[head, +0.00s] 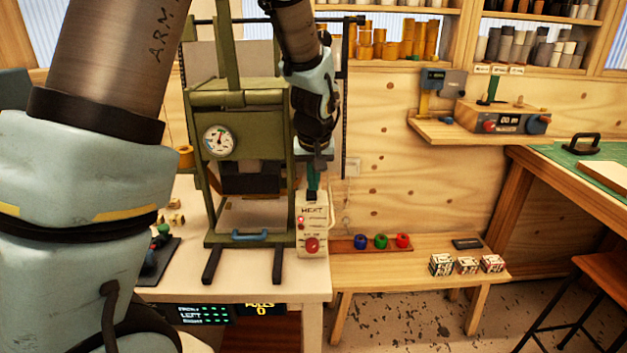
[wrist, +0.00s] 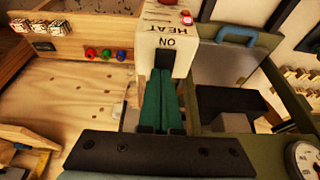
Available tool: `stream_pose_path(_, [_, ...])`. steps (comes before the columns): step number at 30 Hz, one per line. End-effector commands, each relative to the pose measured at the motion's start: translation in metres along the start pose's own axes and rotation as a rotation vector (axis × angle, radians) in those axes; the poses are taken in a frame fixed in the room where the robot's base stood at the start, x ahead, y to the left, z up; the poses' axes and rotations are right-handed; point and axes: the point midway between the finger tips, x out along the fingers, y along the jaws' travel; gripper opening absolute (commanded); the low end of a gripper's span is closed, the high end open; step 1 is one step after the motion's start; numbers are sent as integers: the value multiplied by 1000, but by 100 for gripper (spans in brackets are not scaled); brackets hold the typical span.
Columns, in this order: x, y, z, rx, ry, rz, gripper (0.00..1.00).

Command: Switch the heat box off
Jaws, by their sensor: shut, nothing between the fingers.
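The heat box (head: 312,238) is a cream box marked HEAT at the front right of the press, on the bench. Its front has a small red light that looks lit and a red knob (head: 312,245). In the wrist view the heat box (wrist: 168,28) shows the word ON beside a dark switch or slot (wrist: 164,58). My gripper (head: 313,190) is just above the top of the box, pointing down. In the wrist view its green fingers (wrist: 164,75) are shut together and empty, with the tips at the dark part. I cannot tell whether they touch it.
The olive press (head: 240,100) with a dial stands close on the left. A low bench (head: 400,270) on the right holds blue, green and red rolls (head: 381,241) and small boxes (head: 467,264). A shelf with a control unit (head: 503,120) hangs behind.

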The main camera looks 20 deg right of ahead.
Motion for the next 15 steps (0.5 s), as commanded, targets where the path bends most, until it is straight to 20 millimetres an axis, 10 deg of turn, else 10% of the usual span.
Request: stream_pose_path(15, [5, 0, 1, 0, -2, 0, 0])
